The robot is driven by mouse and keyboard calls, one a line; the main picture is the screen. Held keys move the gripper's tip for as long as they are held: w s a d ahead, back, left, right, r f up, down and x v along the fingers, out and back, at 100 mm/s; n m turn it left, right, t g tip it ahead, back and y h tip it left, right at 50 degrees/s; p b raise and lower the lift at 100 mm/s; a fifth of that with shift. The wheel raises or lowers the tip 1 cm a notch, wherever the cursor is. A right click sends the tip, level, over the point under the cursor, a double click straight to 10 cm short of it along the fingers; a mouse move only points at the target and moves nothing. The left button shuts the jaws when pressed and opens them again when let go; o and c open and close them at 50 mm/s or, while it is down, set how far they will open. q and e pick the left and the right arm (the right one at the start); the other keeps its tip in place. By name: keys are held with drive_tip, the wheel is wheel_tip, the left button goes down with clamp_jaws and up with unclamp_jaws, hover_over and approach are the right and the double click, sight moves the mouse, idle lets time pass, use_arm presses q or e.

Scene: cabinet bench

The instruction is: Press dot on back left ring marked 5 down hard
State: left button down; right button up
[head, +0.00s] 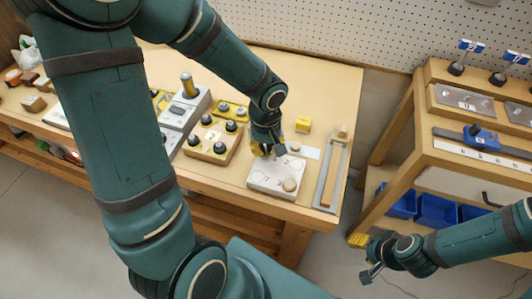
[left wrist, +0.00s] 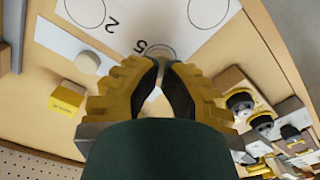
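A white board (head: 277,179) with rings lies near the table's front right. No separate dot is clear there. My right gripper (head: 364,258) hangs away from the table, fingers apart, empty.
A yellow block (head: 303,124) and a small wooden cylinder (head: 295,147) stand just behind the board. A knobbed wooden box (head: 212,142) is to its left, a grey rail fixture (head: 331,175) to its right. A shelf with blue bins (head: 437,210) stands farther right.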

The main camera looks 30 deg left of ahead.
use_arm(q)
drive_tip(key=shift+f, duration=0.5)
idle(0.6)
idle(1.5)
drive_tip(key=shift+r, duration=0.2)
drive_tip(key=shift+r+p, duration=3.1)
drive_tip(key=shift+r, duration=0.95)
wheel_tip(320, 180, up, 3)
drive_tip(key=shift+f+p, duration=0.2)
drive_tip(key=shift+p, duration=0.75)
